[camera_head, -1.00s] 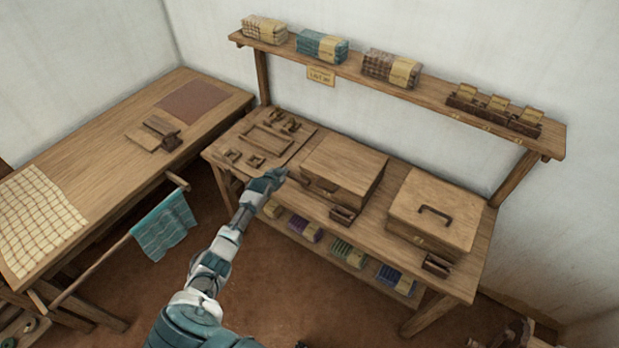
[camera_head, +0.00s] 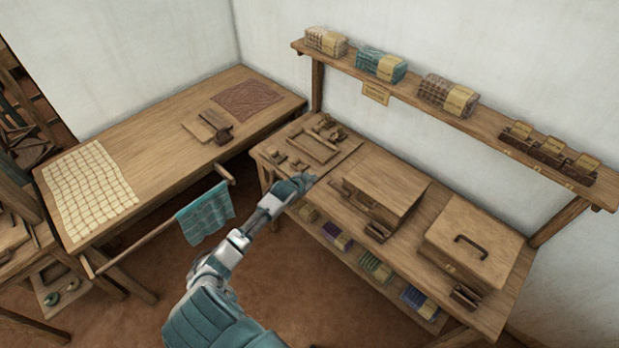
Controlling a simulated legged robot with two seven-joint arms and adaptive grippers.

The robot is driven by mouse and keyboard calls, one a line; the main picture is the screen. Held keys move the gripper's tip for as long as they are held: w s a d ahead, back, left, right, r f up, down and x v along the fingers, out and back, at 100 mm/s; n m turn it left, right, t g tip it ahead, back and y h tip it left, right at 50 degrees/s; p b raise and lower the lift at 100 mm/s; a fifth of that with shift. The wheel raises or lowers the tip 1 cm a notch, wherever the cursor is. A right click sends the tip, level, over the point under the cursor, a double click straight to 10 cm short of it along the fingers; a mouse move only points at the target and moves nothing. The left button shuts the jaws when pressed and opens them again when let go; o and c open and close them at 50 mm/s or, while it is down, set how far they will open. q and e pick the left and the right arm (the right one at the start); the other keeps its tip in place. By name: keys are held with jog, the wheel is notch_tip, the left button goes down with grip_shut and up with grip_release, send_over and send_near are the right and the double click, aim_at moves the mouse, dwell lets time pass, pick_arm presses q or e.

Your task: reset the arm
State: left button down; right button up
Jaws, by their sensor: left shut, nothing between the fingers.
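My left arm reaches up from the bottom of the head view. Its gripper (camera_head: 308,181) is shut and empty, in front of or just over the front edge of the wooden workbench (camera_head: 335,208). It is near the tray board with small wooden pieces (camera_head: 313,146) and left of a wooden box (camera_head: 388,183). I cannot tell whether the fingers touch the bench. My right gripper is not in view.
A second lidded box with a dark handle (camera_head: 473,243) stands on the bench at right. A shelf (camera_head: 480,121) with wrapped cloth bundles runs above. A table (camera_head: 160,150) stands at left, with a teal cloth (camera_head: 206,212) hanging on a rod before it. Brown floor is open below.

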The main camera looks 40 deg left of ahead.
pick_arm(q)
jog(key=shift+s+d+r, duration=0.4)
jog(key=shift+s+r, duration=0.1)
jog(key=shift+r, duration=0.05)
jog(key=shift+a+f, duration=0.1)
jog(key=shift+a, duration=0.05)
jog(key=s+d+f+g, duration=0.2)
jog(key=s+f, duration=0.5)
jog(key=f, duration=0.4)
jog(key=s+d+f+n+g, duration=0.1)
jog(key=s+d+f, duration=0.2)
jog(key=s+f, duration=0.55)
jog(key=s+d+f+g, duration=0.2)
jog(key=s+f, duration=0.3)
jog(key=f, duration=0.9)
jog(key=s+d+f+g, duration=0.1)
jog(key=s+d+f, duration=0.4)
jog(key=s, duration=0.6)
jog(key=s+d+f+g+h, duration=0.1)
jog(key=s+d+f, duration=0.5)
jog(key=s, duration=0.6)
jog(key=s+d+f+g+b, duration=0.1)
jog(key=s+d+f+g, duration=0.2)
jog(key=s, duration=0.8)
jog(key=d+f, duration=0.2)
jog(key=d, duration=0.1)
jog(key=shift+s+d+f+h, duration=0.25)
jog(key=shift+f+h, duration=0.05)
jog(key=shift+h, duration=0.1)
